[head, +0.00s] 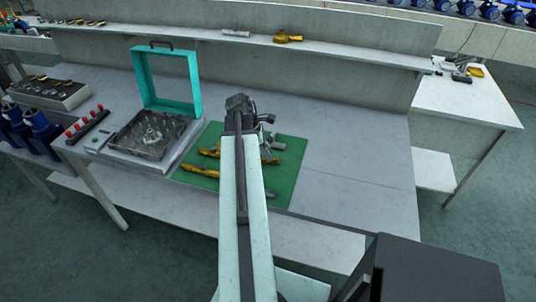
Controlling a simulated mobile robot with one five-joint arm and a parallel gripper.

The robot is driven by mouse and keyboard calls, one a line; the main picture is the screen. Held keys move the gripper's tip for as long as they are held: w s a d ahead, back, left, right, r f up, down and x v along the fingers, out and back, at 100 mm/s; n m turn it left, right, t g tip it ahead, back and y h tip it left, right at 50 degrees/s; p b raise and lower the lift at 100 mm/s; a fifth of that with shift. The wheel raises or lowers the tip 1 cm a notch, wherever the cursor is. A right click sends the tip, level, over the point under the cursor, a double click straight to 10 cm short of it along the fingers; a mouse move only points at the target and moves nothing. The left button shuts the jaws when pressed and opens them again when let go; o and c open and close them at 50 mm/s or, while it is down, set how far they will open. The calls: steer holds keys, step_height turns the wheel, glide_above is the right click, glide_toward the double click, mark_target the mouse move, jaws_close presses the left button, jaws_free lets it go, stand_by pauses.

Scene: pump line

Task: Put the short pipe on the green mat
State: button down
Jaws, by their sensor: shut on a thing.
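The green mat (289,183) lies on the grey workbench, partly hidden behind my arm. Several yellow pieces lie on it, one (200,170) near the left edge and others further back. My gripper (264,138) is over the back part of the mat, largely hidden by my arm and wrist. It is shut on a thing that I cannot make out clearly. Small grey pieces show just right of the arm, by the gripper; I cannot tell whether one is the short pipe or is held. A light grey cylinder (236,33) lies on the back shelf.
An open teal-lidded case (166,80) with a dark tray (147,134) stands left of the mat. A yellow fitting (287,38) sits on the shelf. Blue pumps (40,128) stand at far left, beside a rack with red parts (87,123). The workbench (350,165) right of the mat is clear.

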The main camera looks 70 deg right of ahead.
steer(key=shift+f, duration=0.15)
steer(key=c, duration=1.3)
jaws_free()
steer(key=p+v, duration=1.1)
steer(key=v, duration=0.1)
steer(key=shift+w+r, duration=0.1)
steer(key=shift+r, duration=0.15)
